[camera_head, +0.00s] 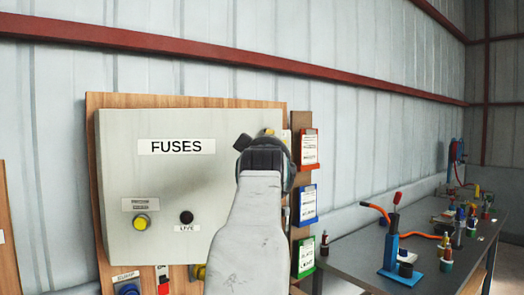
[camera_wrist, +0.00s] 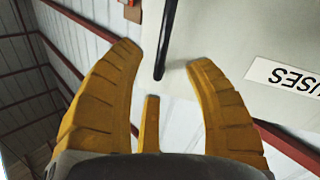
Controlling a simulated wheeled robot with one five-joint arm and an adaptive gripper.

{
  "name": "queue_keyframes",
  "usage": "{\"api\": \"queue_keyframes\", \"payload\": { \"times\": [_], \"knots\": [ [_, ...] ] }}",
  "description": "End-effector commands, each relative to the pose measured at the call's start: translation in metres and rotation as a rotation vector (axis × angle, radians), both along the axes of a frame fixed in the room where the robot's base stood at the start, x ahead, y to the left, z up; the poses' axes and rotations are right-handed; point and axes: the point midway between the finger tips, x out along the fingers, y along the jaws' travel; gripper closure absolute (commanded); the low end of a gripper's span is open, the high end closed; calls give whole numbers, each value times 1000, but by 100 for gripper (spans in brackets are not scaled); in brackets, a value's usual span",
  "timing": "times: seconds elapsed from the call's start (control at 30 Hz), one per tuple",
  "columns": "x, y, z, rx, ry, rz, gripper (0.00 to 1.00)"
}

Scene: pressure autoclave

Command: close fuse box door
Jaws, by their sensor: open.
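The fuse box door (camera_head: 165,187) is a pale grey panel with a black-lettered FUSES label. In the head view it faces me and lies nearly flat over the box; my arm covers its right part, so I cannot tell whether a gap stays there. In the wrist view the door (camera_wrist: 235,35) fills the upper right, its label upside down. A thin black bar (camera_wrist: 166,40), probably the door's handle, stands between the yellow fingers of my gripper (camera_wrist: 162,52). The fingers are open on both sides of it; contact is not clear. In the head view my gripper is mostly hidden behind my wrist.
The box hangs on a wooden board (camera_head: 190,101) on a corrugated wall. Red, blue and green clipboards (camera_head: 308,202) hang to its right. A dark bench (camera_head: 345,248) with a blue lever tool (camera_head: 393,255) and several small items stands at the right.

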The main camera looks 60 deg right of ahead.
Motion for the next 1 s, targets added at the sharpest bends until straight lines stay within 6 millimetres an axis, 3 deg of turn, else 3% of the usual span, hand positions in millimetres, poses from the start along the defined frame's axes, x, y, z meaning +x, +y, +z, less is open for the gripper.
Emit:
{"api": "queue_keyframes", "payload": {
  "times": [0.33,0.57,1.0],
  "knots": [
    [0,0,-3,185,-335,2,53],
    [5,-9,0,211,-380,2,53],
    [27,-53,-1,208,-378,1,53]
  ]
}}
